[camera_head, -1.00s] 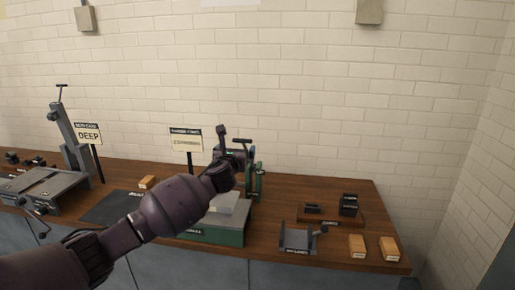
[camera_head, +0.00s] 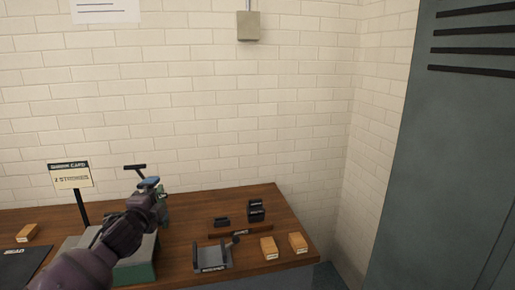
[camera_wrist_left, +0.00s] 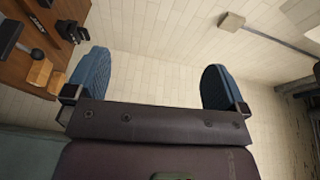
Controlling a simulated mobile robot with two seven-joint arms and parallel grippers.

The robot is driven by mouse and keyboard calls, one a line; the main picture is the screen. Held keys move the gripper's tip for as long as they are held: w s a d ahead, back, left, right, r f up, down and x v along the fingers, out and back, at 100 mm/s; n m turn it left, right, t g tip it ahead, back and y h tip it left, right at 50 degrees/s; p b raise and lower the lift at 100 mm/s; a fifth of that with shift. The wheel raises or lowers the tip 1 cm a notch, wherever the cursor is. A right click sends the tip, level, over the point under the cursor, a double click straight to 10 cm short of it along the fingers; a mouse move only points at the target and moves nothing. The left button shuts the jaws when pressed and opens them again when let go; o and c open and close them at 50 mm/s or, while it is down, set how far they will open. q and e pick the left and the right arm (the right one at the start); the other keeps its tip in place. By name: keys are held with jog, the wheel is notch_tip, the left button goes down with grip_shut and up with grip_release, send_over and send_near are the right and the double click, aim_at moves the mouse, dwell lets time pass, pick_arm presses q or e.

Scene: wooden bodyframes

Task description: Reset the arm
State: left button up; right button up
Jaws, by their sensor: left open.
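My left arm comes in from the lower left in the head view, in front of the green-based device (camera_head: 137,262) on the wooden bench (camera_head: 185,262). My left gripper (camera_head: 149,183) is at the arm's end, above the bench, with a blue finger showing. In the left wrist view the left gripper (camera_wrist_left: 147,85) has its two blue pads wide apart with nothing between them. A pale brick wall lies beyond the pads. My right gripper is in neither view.
A grey metal fixture (camera_head: 212,256), wooden blocks (camera_head: 269,248) and black blocks (camera_head: 256,212) stand on the bench's right part. A sign (camera_head: 70,177) stands at left. A grey-green locker (camera_head: 450,150) stands at right.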

pick_arm(q)
jog(key=s+f+n+g+y, duration=0.1)
jog(key=s+f+n+g, duration=0.2)
jog(key=s+f+n, duration=0.5)
jog(key=s+f+n+g, duration=0.3)
jog(key=s+f+n, duration=0.6)
jog(key=s+f, duration=1.4)
jog(key=s, duration=0.7)
jog(key=shift+s+y, duration=0.35)
jog(key=shift+y, duration=0.05)
